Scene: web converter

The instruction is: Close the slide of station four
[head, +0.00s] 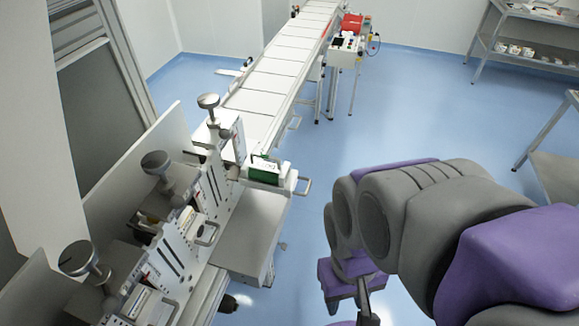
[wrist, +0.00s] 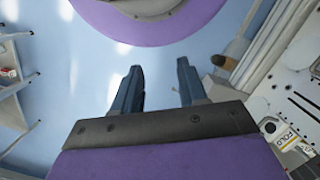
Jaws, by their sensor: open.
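A slide (head: 282,184) with a green block (head: 265,168) on it sticks out from the farthest visible station of the machine in the head view. It has a metal loop handle (head: 304,187) at its outer right end. I cannot read a station number there. Two nearer slide handles, one at the middle station (head: 208,234) and one at the nearest station (head: 170,312), sit closer to their plates. My gripper (wrist: 160,82) is open and empty in the wrist view, with blue floor between its two dark fingers. It is apart from the slide.
A long white conveyor (head: 280,70) runs to the back, with a red-topped unit (head: 350,35) beside it. Round grey knobs (head: 155,162) stand above the stations. Shelving (head: 530,45) is at the back right. Blue floor (head: 420,110) lies open right of the machine.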

